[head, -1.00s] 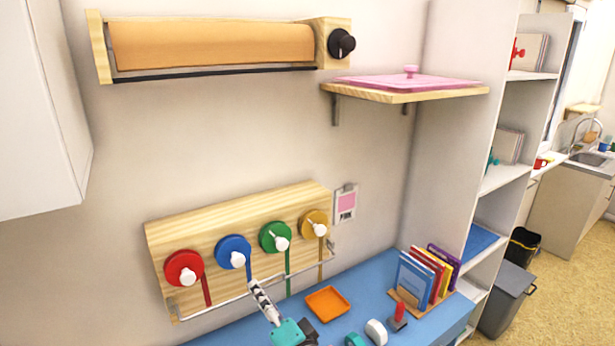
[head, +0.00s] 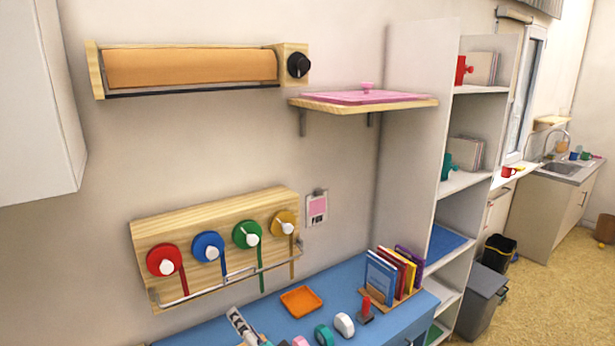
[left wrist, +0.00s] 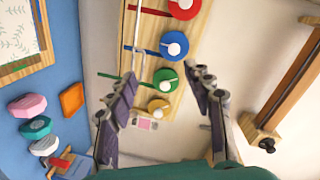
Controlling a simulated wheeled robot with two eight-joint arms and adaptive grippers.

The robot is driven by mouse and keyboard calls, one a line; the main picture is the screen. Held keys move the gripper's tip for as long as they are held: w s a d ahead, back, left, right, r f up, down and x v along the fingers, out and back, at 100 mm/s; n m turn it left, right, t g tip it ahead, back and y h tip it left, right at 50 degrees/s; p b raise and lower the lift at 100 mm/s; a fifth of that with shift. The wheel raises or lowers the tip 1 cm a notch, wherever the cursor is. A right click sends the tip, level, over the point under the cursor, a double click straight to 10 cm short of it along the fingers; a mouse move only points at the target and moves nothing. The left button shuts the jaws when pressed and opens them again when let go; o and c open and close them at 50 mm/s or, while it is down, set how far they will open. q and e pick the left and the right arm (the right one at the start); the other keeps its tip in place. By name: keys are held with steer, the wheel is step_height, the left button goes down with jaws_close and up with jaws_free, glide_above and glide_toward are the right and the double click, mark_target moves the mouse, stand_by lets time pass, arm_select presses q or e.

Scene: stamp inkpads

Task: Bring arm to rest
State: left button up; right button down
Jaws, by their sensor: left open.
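My left gripper (head: 240,322) is at the bottom edge of the head view, in front of the blue desk, with most of the arm out of frame. In the left wrist view its two fingers (left wrist: 163,95) are spread apart with nothing between them. Behind them is the wooden wall board with red (head: 165,261), blue (head: 208,246), green (head: 246,234) and yellow (head: 285,223) discs. The gripper appears apart from the board. My right gripper is not in view.
The blue desk (head: 345,288) holds an orange tray (head: 301,301), upright books (head: 380,277), a red-handled stamp (head: 366,306) and several small rounded items (head: 324,334). A wall shelf carries a pink lidded pad (head: 362,97). A paper roll holder (head: 190,67) hangs above.

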arm_select(q)
steer(key=s+a+f+n+g+h, duration=0.35)
steer(key=s+a+f+g, duration=0.25)
steer(key=s+a+f, duration=0.3)
steer(key=s+d+f+n+h+b, duration=0.1)
steer(key=s+d+f+n+h, duration=0.1)
steer(key=s+d+f+h, duration=0.2)
steer(key=shift+s+d+n+h, duration=0.15)
steer(key=shift+s+n+h, duration=0.2)
steer(key=shift+s+h, duration=0.85)
